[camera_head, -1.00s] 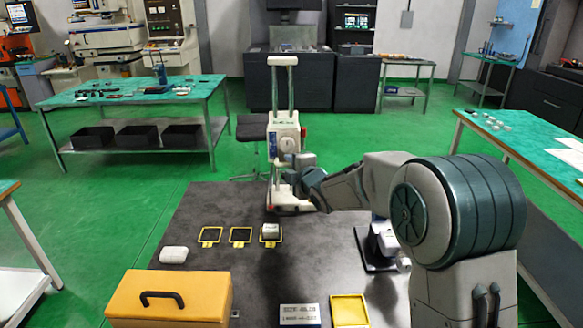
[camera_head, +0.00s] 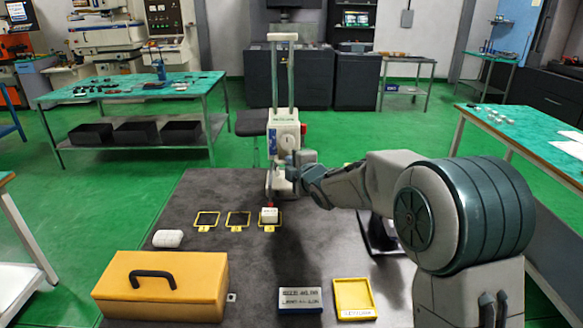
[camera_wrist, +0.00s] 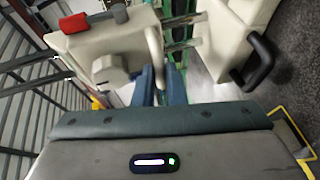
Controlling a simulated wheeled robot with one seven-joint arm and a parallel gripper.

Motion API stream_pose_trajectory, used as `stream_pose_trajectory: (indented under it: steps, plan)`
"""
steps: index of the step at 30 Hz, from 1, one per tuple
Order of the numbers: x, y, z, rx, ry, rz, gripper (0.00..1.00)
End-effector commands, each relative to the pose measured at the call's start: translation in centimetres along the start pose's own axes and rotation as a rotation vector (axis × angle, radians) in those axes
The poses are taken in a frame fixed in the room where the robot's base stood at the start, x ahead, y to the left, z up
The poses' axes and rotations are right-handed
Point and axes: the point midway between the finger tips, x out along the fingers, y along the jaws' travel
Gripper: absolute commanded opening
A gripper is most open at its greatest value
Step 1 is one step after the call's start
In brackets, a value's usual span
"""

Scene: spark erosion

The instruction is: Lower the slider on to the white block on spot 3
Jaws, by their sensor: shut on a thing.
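The slider (camera_head: 285,128) is a cream machine head on two upright rods, at the back of the dark table. My gripper (camera_head: 292,168) is at its lower front and shut on its handle. The wrist view shows the blue fingers (camera_wrist: 162,85) closed around the light handle (camera_wrist: 155,55) beside the slider's cream body (camera_wrist: 105,45). The white block (camera_head: 269,216) sits in the rightmost of three yellow-framed spots, taken as spot 3. A small red tip (camera_head: 269,204) shows just above the block; whether they touch cannot be told. The wrist view does not show the block.
Two other yellow-framed spots (camera_head: 207,219) look empty. A white rounded object (camera_head: 168,239) lies left of them. A yellow toolbox (camera_head: 160,287), a labelled plate (camera_head: 300,300) and a yellow tray (camera_head: 354,312) stand at the front. A dark stand (camera_head: 383,232) is partly behind my arm.

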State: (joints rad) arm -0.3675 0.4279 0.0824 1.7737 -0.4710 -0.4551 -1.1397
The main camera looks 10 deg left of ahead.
Motion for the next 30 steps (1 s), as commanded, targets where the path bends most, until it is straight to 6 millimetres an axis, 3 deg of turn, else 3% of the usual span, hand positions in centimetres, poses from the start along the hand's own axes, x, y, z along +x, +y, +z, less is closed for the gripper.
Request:
stream_pose_trajectory:
  steps: [1, 4, 17, 18, 20, 30]
  plan:
    - [0.2, -1.3, 0.1, -0.001, -0.001, -0.003, 0.00]
    - [0.4, -2.1, 0.2, 0.000, -0.001, -0.002, 0.00]
    - [0.5, -2.6, 0.2, 0.001, -0.001, -0.009, 0.00]
    - [0.5, -2.6, 0.2, 0.002, -0.002, -0.010, 0.19]
    - [0.5, -2.6, 0.2, 0.002, -0.002, -0.010, 0.32]
    - [0.2, -2.3, 0.2, 0.001, -0.001, -0.003, 0.32]
